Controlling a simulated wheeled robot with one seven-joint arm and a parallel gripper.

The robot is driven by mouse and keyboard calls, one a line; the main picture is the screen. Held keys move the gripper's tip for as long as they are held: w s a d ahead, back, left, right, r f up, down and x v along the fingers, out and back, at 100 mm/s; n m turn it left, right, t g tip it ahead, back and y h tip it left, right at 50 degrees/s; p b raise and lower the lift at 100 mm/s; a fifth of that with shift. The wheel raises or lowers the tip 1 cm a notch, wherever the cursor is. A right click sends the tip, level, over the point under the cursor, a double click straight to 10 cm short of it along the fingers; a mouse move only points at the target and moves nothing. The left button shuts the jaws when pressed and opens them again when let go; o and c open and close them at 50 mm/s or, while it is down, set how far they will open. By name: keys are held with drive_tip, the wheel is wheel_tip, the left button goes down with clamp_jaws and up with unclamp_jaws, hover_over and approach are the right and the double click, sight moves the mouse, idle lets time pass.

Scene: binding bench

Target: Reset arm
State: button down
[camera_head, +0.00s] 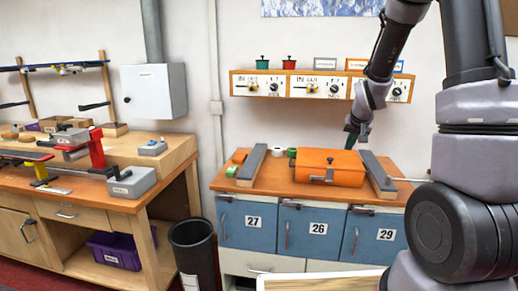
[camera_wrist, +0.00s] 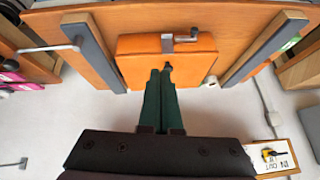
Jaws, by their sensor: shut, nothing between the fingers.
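My gripper (camera_head: 351,140) hangs over the rear right of an orange case (camera_head: 330,167) in the head view, with its fingers pointing down. In the wrist view, the dark green fingers of my gripper (camera_wrist: 162,72) are together and empty, and their tips overlap the near edge of the orange case (camera_wrist: 190,60) in the picture. Whether they touch it I cannot tell. The case is shut, with a metal latch (camera_wrist: 180,38) on its front.
Grey bars (camera_head: 252,164) flank the case on the bench top. Blue doors (camera_head: 303,228) numbered 27, 26 and 29 are below. A dial panel (camera_head: 315,86) is on the wall above. A dark bin (camera_head: 194,250) stands between this bench and a wooden workbench (camera_head: 160,160).

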drive_tip(key=s+a+r+y, duration=0.2)
drive_tip(key=s+a+r, duration=0.2)
drive_tip(key=s+r, duration=1.05)
drive_tip(key=s+a+r, duration=0.1)
drive_tip(key=s+r, duration=0.2)
drive_tip(key=s, duration=0.3)
drive_tip(key=s+a+r+y, duration=0.1)
drive_tip(key=s+a+r, duration=0.1)
drive_tip(key=s, duration=0.5)
drive_tip(key=shift+s+a+r+m, duration=0.3)
drive_tip(key=shift+r+m, duration=0.1)
drive_tip(key=shift+r, duration=0.35)
